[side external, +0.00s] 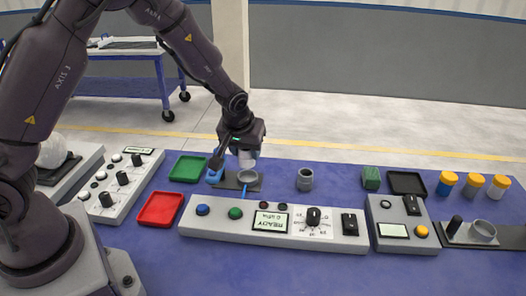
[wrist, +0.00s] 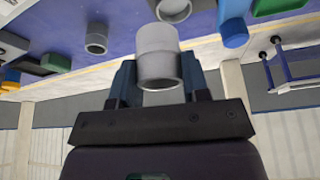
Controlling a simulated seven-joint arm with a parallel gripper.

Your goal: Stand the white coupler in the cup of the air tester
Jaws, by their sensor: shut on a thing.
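My gripper (side external: 236,150) is shut on the white coupler (side external: 246,162), a short stepped tube. The wrist view shows the coupler (wrist: 158,58) upright between the fingers (wrist: 158,82). The grey cup (side external: 248,177) of the air tester sits on a dark plate, behind the long control box with a READY display (side external: 270,221). The coupler is over or just behind the cup in the side view; I cannot tell whether they touch there. In the wrist view the cup (wrist: 174,9) is beyond the coupler, partly cut off by the top edge.
A blue cylinder (side external: 214,174) stands left of the cup. A grey pipe fitting (side external: 305,179) and green block (side external: 371,178) are to the right. Green (side external: 188,168) and red (side external: 160,209) trays lie left. Another device with a cup (side external: 483,231) is far right.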

